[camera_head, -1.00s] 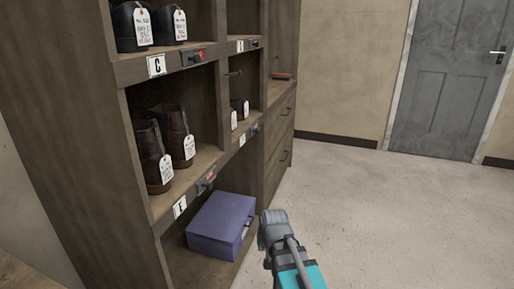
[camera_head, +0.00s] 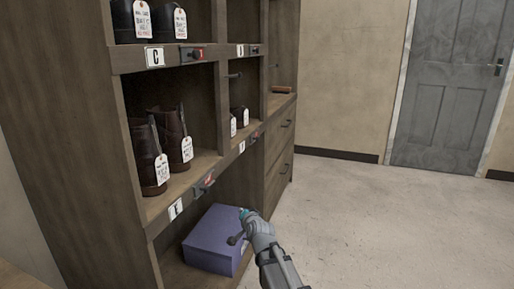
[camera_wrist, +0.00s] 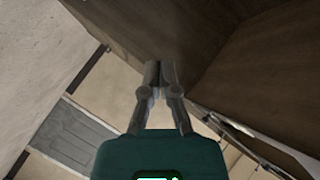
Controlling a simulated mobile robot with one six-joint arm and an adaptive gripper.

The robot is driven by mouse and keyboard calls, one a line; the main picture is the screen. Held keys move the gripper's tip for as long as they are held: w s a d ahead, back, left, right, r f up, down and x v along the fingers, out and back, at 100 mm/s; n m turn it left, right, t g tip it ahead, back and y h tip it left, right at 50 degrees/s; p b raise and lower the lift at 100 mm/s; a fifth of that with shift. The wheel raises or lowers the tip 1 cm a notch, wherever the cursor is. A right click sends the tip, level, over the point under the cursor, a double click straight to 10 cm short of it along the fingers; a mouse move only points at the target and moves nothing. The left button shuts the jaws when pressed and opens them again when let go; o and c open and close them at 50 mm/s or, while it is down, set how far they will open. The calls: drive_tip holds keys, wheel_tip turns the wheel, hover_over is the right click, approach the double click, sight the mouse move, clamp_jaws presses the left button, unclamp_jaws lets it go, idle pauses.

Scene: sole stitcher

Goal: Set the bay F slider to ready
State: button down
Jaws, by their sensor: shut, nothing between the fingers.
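The bay F slider (camera_head: 255,137) is a small dark fitting with a red part, on the shelf edge right of a white label (camera_head: 242,147) whose letter is too small to read surely. Its exact setting is too small to tell. My gripper (camera_head: 234,240) is low in front of the purple box, below and slightly left of that slider and apart from it. In the wrist view my gripper (camera_wrist: 158,72) has its fingers together and empty, with dark wood panels beyond. No slider is clear in the wrist view.
The shelf edges also carry the bay C slider (camera_head: 191,54) and bay E slider (camera_head: 205,184). Tagged brown boots (camera_head: 150,160) stand above E. The purple box (camera_head: 212,235) sits in the bottom bay. Drawers (camera_head: 280,150) stand further back; the floor right is clear.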

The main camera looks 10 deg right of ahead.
sight(256, 139)
drive_tip(key=w+d+r+m+t+h, duration=0.2)
drive_tip(key=r+m+t+h, duration=0.2)
drive_tip(key=r+m, duration=0.2)
drive_tip(key=w+d+r+m+t+h, duration=0.1)
drive_tip(key=d+r+m+t+h, duration=0.1)
drive_tip(key=r+m+h, duration=0.3)
drive_tip(key=shift+w+d+r+m+t, duration=0.35)
drive_tip(key=shift+r+m+t, duration=0.55)
drive_tip(key=shift+r+m, duration=0.4)
drive_tip(key=shift+w, duration=0.1)
drive_tip(key=p+x, duration=0.6)
drive_tip(key=x, duration=0.7)
drive_tip(key=shift+w+d+r, duration=0.15)
drive_tip(key=shift+w, duration=0.2)
drive_tip(key=shift+w, duration=0.1)
drive_tip(key=shift+w+d, duration=0.5)
drive_tip(key=shift+w, duration=0.3)
drive_tip(key=shift+w+d, duration=0.45)
drive_tip(key=shift+w, duration=0.3)
drive_tip(key=shift+w+d, duration=0.5)
drive_tip(key=shift+w, duration=0.3)
